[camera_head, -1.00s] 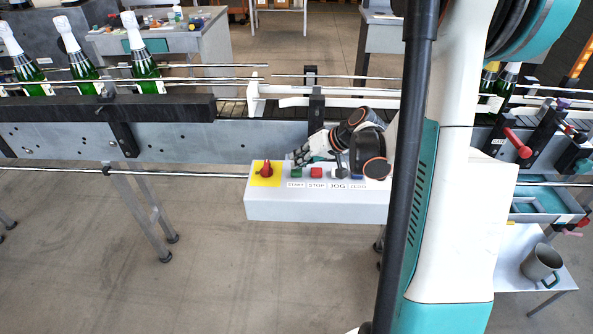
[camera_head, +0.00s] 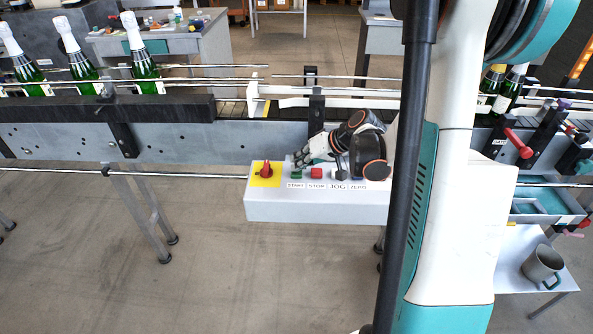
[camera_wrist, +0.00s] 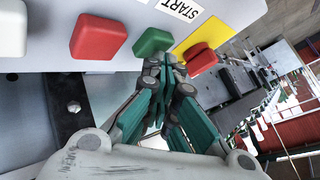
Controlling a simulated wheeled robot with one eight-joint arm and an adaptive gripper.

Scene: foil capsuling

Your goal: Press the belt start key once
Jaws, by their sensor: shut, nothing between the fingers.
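The belt start key is a green square button (camera_head: 297,174) on the grey control box (camera_head: 315,209), above the label START. In the wrist view the green key (camera_wrist: 152,42) is at top centre, beside the START label (camera_wrist: 181,8). My gripper (camera_head: 299,163) is shut and empty, its fingertips right at the green key. In the wrist view my gripper (camera_wrist: 168,66) has its tips overlapping the key's near edge. I cannot tell whether they touch it or whether the key is pressed in.
The red STOP key (camera_head: 316,173) sits just right of the green one. A red knob (camera_head: 266,169) on a yellow plate (camera_head: 257,181) is to its left. The conveyor (camera_head: 200,138) runs behind the box, with several green bottles (camera_head: 145,72) at left. A mug (camera_head: 543,265) stands at right.

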